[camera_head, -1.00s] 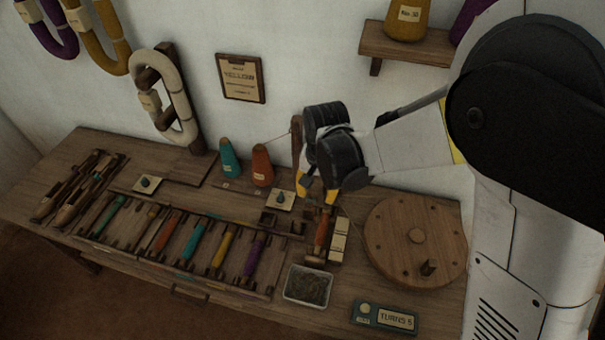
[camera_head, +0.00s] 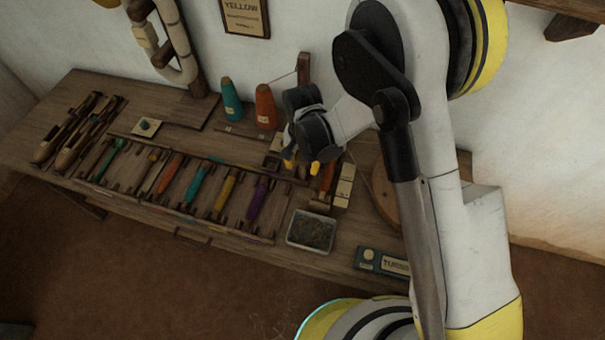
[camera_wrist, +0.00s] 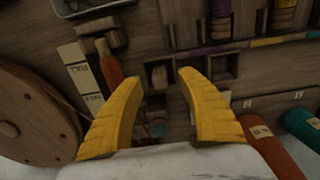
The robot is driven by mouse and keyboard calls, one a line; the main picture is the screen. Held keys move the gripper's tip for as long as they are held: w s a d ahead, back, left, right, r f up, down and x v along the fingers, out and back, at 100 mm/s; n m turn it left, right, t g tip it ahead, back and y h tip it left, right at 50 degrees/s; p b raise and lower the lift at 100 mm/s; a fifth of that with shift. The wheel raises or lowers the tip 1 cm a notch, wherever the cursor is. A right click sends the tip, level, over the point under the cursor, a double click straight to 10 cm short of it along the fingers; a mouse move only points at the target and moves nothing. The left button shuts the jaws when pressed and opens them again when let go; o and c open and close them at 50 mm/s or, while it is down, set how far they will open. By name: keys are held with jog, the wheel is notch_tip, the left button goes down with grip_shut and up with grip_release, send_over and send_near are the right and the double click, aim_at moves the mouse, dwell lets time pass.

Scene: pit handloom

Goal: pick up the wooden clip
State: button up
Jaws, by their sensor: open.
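A small wooden piece (camera_wrist: 159,76), which looks like the wooden clip, shows in the wrist view on the dark bench between my yellow fingertips. Its exact shape is hard to make out. My gripper (camera_wrist: 161,82) is open and empty, with one finger on each side of the piece in the picture; I cannot tell how far above it the tips are. In the head view my gripper (camera_head: 301,167) is over the bench's back right part and hides the clip's place.
An orange-handled tool (camera_wrist: 110,72) and a pale label strip (camera_wrist: 78,75) lie beside the left finger. A round wooden disc (camera_wrist: 30,115) is farther left. Orange (camera_wrist: 257,140) and teal (camera_wrist: 304,126) cones are at right. A tray (camera_head: 312,232) and a rack of coloured bobbins (camera_head: 195,188) are nearby.

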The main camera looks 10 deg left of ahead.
notch_tip(320, 180, down, 2)
jog(key=shift+f, duration=0.2)
jog(key=shift+r, duration=0.1)
grip_shut()
jog(key=shift+r, duration=0.15)
